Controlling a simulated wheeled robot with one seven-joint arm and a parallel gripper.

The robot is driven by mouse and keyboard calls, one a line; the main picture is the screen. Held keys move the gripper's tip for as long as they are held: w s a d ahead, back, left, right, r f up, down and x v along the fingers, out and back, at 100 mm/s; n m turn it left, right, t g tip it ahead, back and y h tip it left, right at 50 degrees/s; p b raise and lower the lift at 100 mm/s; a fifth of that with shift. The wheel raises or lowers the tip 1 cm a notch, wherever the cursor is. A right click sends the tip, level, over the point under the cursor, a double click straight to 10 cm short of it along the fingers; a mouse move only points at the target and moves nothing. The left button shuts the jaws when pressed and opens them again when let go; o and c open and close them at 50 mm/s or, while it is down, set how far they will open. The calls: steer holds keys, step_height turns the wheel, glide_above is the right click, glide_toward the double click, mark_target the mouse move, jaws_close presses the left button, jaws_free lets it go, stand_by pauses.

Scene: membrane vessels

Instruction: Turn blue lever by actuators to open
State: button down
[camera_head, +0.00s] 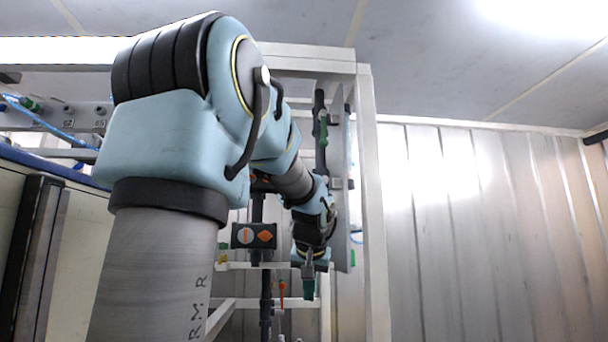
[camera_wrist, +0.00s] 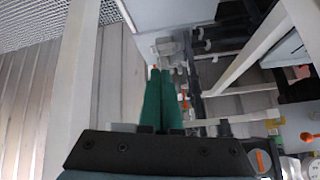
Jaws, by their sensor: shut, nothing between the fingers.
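My gripper (camera_head: 308,290) points down in the head view, in front of the white frame near the vertical panel. Its green fingers also show in the wrist view (camera_wrist: 160,75), lying together, shut and empty. A dark actuator box (camera_head: 254,236) with orange and white markings sits on the dark pipe left of my gripper. In the wrist view an orange-marked part (camera_wrist: 260,160) shows at the lower right. I cannot make out a blue lever for certain in either view; my arm hides part of the pipework.
A white frame post (camera_head: 374,200) stands right of my gripper, beside a grey panel (camera_head: 341,190). A small red-orange lever (camera_head: 282,291) is just left of the gripper. A green handle (camera_head: 323,130) is higher up. Open room lies right, before the corrugated wall (camera_head: 470,220).

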step_height(320, 180, up, 38)
steer(key=s+n+t+y, duration=0.1)
steer(key=s+n+t, duration=0.2)
steer(key=t, duration=0.4)
steer(key=w+a+f+p, duration=0.1)
steer(key=w+f+p, duration=0.3)
steer(key=w, duration=0.5)
step_height(320, 180, down, 2)
steer(key=shift+w+a+f, duration=0.25)
steer(key=shift+w, duration=0.05)
steer(key=shift+f+n+b, duration=0.25)
steer(key=shift+n+b, duration=0.15)
